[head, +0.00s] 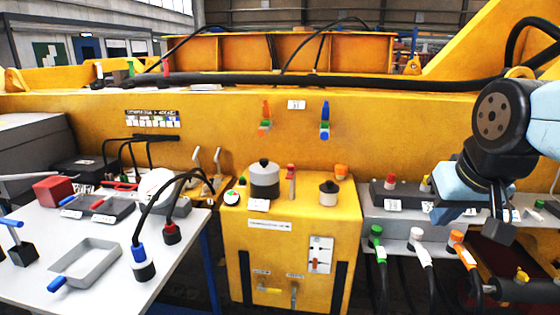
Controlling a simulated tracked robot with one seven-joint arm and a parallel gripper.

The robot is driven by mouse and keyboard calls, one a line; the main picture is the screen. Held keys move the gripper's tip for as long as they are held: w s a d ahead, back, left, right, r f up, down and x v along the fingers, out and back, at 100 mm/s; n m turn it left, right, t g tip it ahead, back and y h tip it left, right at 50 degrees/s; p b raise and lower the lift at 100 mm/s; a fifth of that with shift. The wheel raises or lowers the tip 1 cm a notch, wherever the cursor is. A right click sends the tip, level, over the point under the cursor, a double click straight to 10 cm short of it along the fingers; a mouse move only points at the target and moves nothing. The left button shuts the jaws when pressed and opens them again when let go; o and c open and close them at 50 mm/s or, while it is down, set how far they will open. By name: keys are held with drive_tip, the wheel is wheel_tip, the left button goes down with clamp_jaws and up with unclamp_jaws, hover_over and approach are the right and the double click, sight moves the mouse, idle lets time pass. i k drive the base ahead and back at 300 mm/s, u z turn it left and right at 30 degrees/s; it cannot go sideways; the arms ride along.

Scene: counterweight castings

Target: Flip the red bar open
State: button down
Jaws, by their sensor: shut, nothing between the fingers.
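Several red parts show, and I cannot tell for sure which one is the red bar. A thin red bar (121,185) lies near the back of the white table at the left. A small red piece (97,204) sits on a dark grey box (117,213) just in front of it. A red upright handle (291,180) stands on top of the yellow cabinet in the middle. My gripper (500,233) hangs at the right above the grey connector shelf, pointing down, shut and empty. It is far from these red parts.
The white table (196,268) holds a red block (53,190), a grey open frame (87,263) and cabled plugs (143,262). The yellow cabinet (290,230) carries a grey pot (264,180) and knobs. Coloured cable connectors (421,246) line the right shelf.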

sight(292, 169)
drive_tip(key=u, duration=0.05)
drive_tip(key=i, duration=1)
drive_tip(key=z, duration=0.05)
